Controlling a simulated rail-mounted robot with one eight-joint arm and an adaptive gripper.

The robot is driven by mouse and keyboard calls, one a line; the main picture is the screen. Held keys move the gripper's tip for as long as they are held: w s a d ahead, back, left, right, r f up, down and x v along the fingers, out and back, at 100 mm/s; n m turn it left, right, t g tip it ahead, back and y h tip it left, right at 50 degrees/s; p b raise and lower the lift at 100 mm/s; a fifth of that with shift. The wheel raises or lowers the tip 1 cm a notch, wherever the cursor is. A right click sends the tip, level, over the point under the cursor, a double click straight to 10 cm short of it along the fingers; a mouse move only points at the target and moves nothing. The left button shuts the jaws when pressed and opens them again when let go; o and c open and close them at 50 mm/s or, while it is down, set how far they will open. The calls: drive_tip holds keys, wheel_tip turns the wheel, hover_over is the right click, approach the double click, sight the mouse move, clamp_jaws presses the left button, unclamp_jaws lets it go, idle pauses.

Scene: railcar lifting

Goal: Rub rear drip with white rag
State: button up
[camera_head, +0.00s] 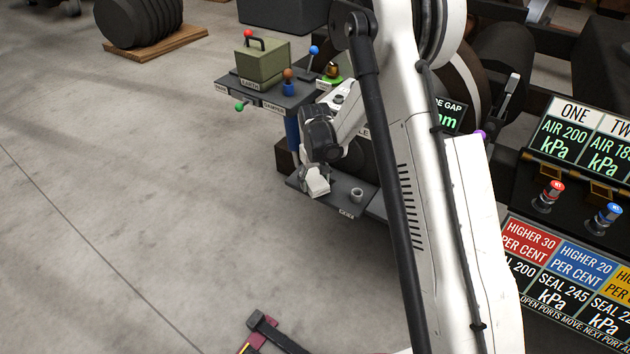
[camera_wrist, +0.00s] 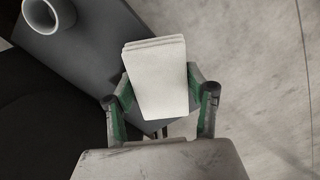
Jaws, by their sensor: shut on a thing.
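The white rag (camera_wrist: 158,80), a folded pale block, is between the two fingers of my gripper (camera_wrist: 159,92) in the wrist view. My gripper is shut on it. In the head view my gripper (camera_head: 317,172) points down over the left part of a low dark shelf (camera_head: 335,200), with the white rag (camera_head: 317,187) below it. In the wrist view the rag overlaps the edge of the shelf (camera_wrist: 108,50); I cannot tell whether it touches it. I cannot make out a drip in either view.
A small grey cup (camera_head: 356,194) stands on the shelf right of the rag. A stand above holds a green box (camera_head: 262,62) and coloured-knob levers. My white arm blocks the middle. A panel of pressure signs (camera_head: 575,255) is at right. Bare floor (camera_head: 130,190) lies left.

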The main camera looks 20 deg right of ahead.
drive_tip(key=shift+f+b, duration=0.8)
drive_tip(key=shift+f, duration=0.25)
idle(0.4)
drive_tip(key=shift+w+d, duration=0.1)
drive_tip(key=shift+d, duration=0.05)
